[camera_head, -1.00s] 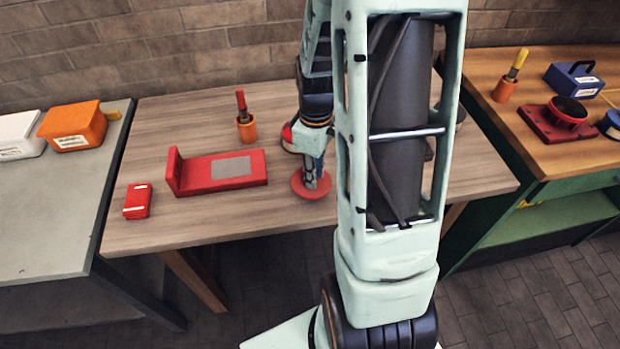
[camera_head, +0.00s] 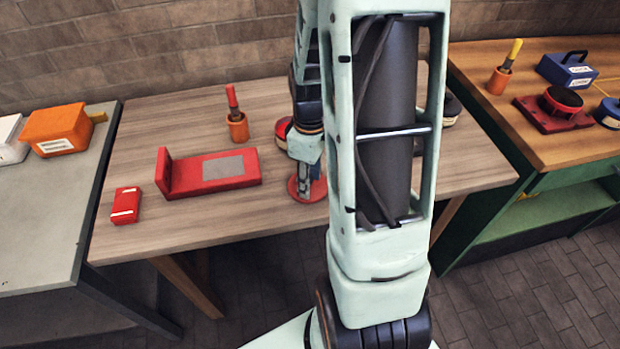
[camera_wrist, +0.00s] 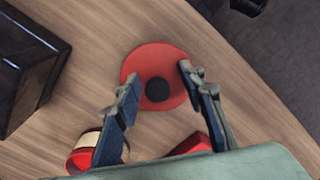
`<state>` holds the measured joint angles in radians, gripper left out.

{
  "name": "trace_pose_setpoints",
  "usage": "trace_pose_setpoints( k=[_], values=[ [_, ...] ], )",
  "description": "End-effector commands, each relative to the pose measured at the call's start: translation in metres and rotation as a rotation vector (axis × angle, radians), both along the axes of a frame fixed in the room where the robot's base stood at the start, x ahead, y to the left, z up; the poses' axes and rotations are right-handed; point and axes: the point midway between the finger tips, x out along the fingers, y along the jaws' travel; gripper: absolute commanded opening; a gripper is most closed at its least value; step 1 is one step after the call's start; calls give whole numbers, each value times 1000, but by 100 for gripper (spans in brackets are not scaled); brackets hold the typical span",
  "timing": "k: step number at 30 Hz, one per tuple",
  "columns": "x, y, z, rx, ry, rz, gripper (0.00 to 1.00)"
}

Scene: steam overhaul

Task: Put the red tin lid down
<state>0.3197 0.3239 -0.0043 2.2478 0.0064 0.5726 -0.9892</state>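The red tin lid (camera_head: 294,189) is a flat round disc near the front middle of the wooden table. In the wrist view the lid (camera_wrist: 143,62) lies flat on the wood and has a dark round knob (camera_wrist: 157,90) at its centre. My gripper (camera_wrist: 160,88) is over the lid, with its two fingers spread on either side of the knob and a gap to it. In the head view my gripper (camera_head: 309,186) hides part of the lid. A red tin (camera_head: 284,132) with a cream band (camera_wrist: 88,143) stands behind it, partly hidden by my arm.
On the table (camera_head: 215,222) are a red bracket-shaped block (camera_head: 205,172), a small red box (camera_head: 125,205) and an orange cup (camera_head: 237,127) with a red-handled tool. A dark box (camera_wrist: 25,70) shows in the wrist view. Bare wood lies left of the lid at the front.

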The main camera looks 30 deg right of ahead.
Motion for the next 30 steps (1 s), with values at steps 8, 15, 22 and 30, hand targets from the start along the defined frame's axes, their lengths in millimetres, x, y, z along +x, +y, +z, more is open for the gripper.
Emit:
trace_pose_setpoints(
  k=[8,15,22,30],
  values=[
    [1,0,15,-1,-5,0,37],
    [2,-1,67,-2,-7,0,37],
    [2,-1,108,-2,-4,0,37],
    [0,0,124,0,0,0,37]
  ],
)
